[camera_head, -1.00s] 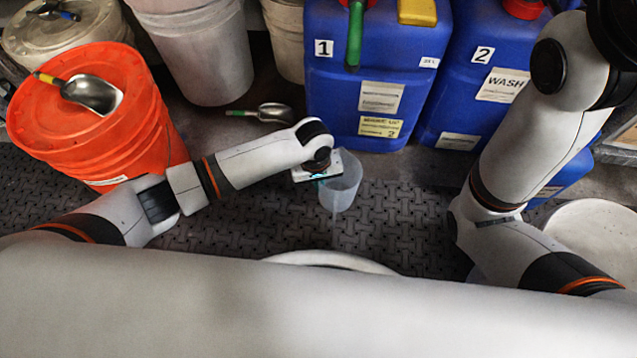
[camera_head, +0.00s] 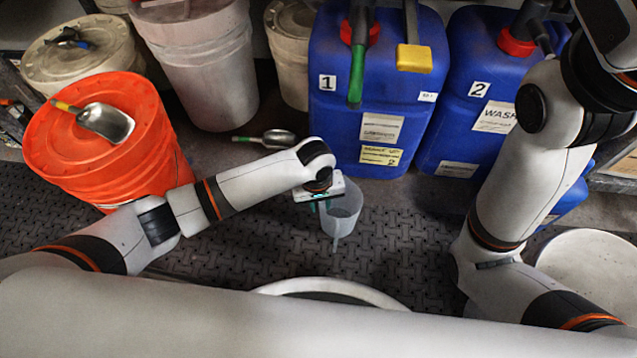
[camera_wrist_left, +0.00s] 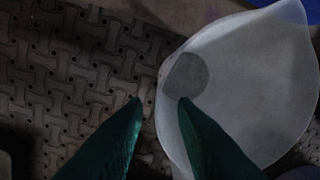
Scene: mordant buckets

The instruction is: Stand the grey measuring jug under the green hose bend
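The grey measuring jug (camera_head: 346,209) is translucent and is low above or on the dark mat, in front of the blue can marked 1. A narrow part of it points toward the bottom of the picture. My left gripper (camera_head: 322,196) is at its upper left rim. In the left wrist view, the green fingers (camera_wrist_left: 162,100) stand apart on either side of the near wall of the jug (camera_wrist_left: 250,85), one over its inside, with a gap visible. The green hose bend (camera_head: 357,75) hangs down the front of can 1.
Blue can 1 (camera_head: 340,125) and blue can 2 (camera_head: 455,120) stand at the back. An orange bucket (camera_head: 75,145) with a metal scoop (camera_head: 108,123) is at left. Another scoop (camera_head: 275,138) lies behind my left arm. A pale rim (camera_head: 330,287) is at the front.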

